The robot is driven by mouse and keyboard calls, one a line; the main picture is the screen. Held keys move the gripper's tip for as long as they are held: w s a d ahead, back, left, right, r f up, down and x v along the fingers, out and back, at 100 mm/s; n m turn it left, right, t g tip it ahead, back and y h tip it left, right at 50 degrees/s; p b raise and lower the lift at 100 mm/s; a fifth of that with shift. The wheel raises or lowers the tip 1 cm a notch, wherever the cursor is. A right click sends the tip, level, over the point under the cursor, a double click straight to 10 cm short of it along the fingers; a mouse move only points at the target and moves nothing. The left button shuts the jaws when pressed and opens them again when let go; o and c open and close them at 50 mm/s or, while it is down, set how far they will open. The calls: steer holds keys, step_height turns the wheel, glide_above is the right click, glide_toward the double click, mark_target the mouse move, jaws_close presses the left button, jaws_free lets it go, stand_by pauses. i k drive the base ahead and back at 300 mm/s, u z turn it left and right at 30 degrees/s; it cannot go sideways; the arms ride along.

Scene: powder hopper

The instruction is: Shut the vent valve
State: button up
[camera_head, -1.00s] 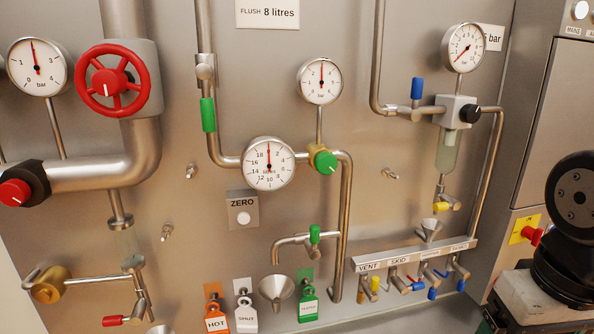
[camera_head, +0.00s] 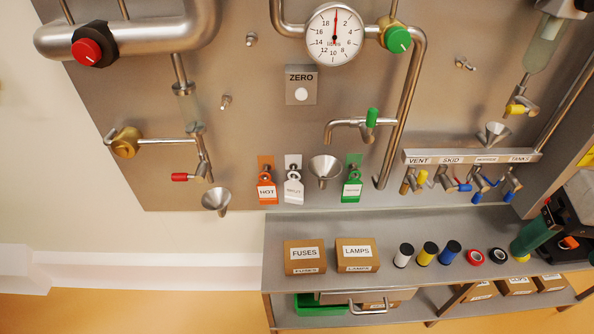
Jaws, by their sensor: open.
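The VENT label (camera_head: 418,160) is at the left end of the labelled manifold bar (camera_head: 530,156) on the right of the panel. Below it hangs a small valve (camera_head: 406,182) with a yellow lever (camera_head: 421,178). The lever appears to point downward, roughly alongside the valve's outlet; its exact angle is hard to tell at this size.
Blue-levered valves (camera_head: 464,187) hang beside it under the same bar. A green-levered tap (camera_head: 371,118) and a bent pipe (camera_head: 402,110) are to its left.

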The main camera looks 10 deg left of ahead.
mark_target(415, 183)
steer(key=k, duration=1.3)
steer(key=z, duration=0.75)
steer(key=i, duration=1.45)
steer(key=u, duration=0.15)
